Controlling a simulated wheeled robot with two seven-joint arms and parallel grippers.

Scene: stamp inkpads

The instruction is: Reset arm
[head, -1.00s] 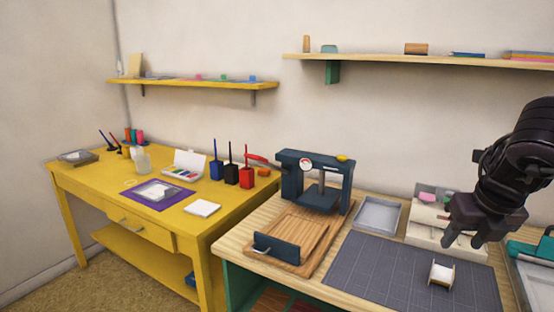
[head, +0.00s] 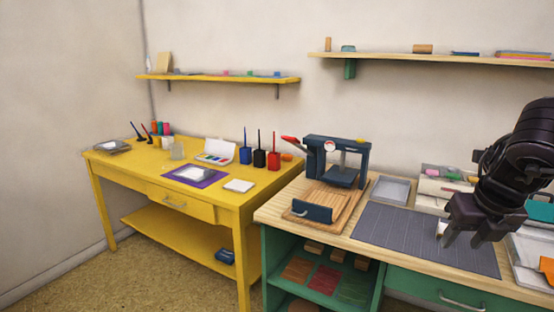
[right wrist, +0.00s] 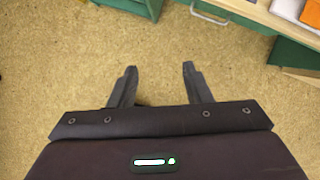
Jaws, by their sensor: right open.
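My right gripper (head: 461,242) is at the right of the head view, in front of the light wood bench with the dark grey cutting mat (head: 400,232). In the right wrist view its two fingers (right wrist: 155,85) are apart with nothing between them, over the tan floor (right wrist: 60,60). A small pale object (head: 442,229) on the mat is mostly hidden behind the gripper in the head view. My left gripper is not in view.
A dark blue press (head: 338,150) and a wooden board (head: 325,198) stand on the bench, beside a grey tray (head: 390,190). The yellow table (head: 140,172) at left holds inkpads and brushes. Open floor (head: 160,275) lies in front. The bench has a green drawer (head: 440,288).

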